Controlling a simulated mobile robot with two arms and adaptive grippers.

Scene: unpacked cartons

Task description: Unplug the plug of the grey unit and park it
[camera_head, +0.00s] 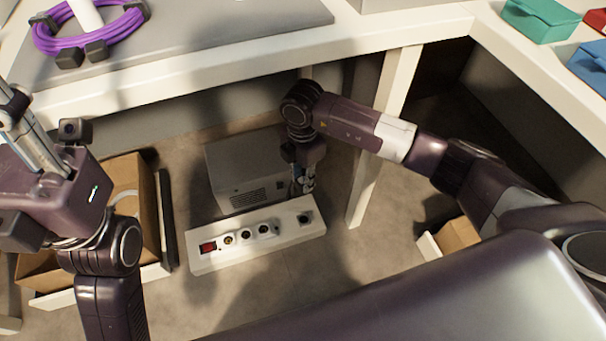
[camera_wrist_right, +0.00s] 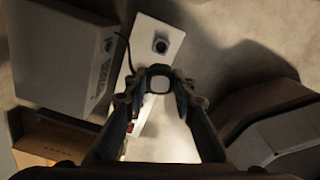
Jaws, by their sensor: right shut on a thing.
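The grey unit (camera_head: 246,170) is a box on the floor under the table; its vented side also shows in the right wrist view (camera_wrist_right: 62,55). In front of it lies a white socket strip (camera_head: 280,215) with a red switch and several round sockets. My right gripper (camera_head: 304,188) points down over the strip's right end. In the right wrist view it is shut on a plug (camera_wrist_right: 159,84), seen as a pale rounded face between the fingertips. Whether the plug touches the strip is hidden. A dark square holder (camera_wrist_right: 161,45) sits on the strip's end, apparently empty. My left gripper (camera_head: 40,130) is raised at left, its jaws unclear.
The table edge (camera_head: 200,68) overhangs the unit, and a white table leg (camera_head: 370,180) stands right of the strip. A cardboard carton (camera_head: 145,190) is at left, another (camera_head: 458,236) at right. A purple cable coil (camera_head: 90,35) lies on the table. Floor before the strip is clear.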

